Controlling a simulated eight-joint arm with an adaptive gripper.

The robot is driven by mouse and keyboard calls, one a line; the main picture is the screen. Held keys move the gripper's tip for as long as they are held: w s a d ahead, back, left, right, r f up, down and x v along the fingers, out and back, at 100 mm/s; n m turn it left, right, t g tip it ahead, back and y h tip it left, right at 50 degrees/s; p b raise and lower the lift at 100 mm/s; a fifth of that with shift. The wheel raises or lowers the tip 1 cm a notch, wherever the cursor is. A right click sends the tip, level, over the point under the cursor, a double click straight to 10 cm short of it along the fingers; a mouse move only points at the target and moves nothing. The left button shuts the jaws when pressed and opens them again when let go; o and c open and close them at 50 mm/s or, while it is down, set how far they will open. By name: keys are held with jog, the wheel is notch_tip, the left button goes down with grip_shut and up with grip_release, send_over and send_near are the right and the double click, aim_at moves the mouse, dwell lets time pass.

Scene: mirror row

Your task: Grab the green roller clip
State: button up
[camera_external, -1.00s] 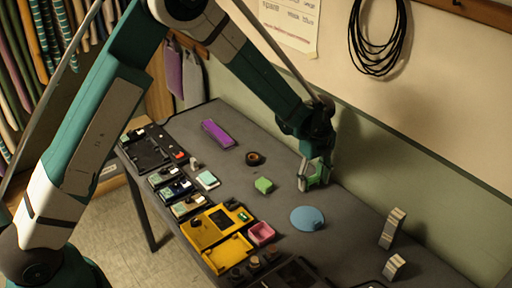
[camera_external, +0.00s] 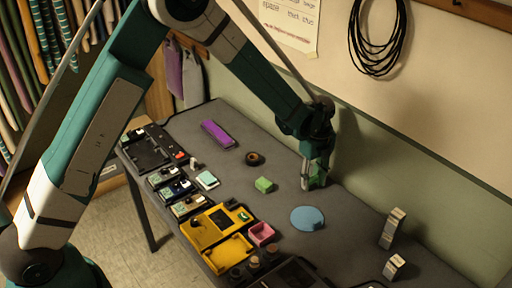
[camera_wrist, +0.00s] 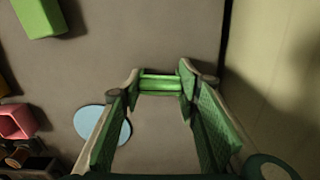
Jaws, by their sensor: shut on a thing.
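The green roller clip (camera_wrist: 160,83) is a small bright green piece with a rounded bar. In the wrist view it sits between the fingertips of my gripper (camera_wrist: 160,88), which is shut on it. In the external view my gripper (camera_external: 314,178) points down near the wall-side edge of the table, with the green clip (camera_external: 318,176) partly hidden behind its fingers. I cannot tell whether the clip still touches the table.
A green block (camera_external: 263,185) lies to the left on the grey table. A blue disc (camera_external: 307,219) lies in front of my gripper. A black roll (camera_external: 255,158), a purple block (camera_external: 218,134), a pink box (camera_external: 261,233) and yellow trays (camera_external: 215,228) are farther off. The wall (camera_external: 400,160) is close behind.

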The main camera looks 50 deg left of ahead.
aim_at(313, 177)
jog(key=shift+r, duration=5)
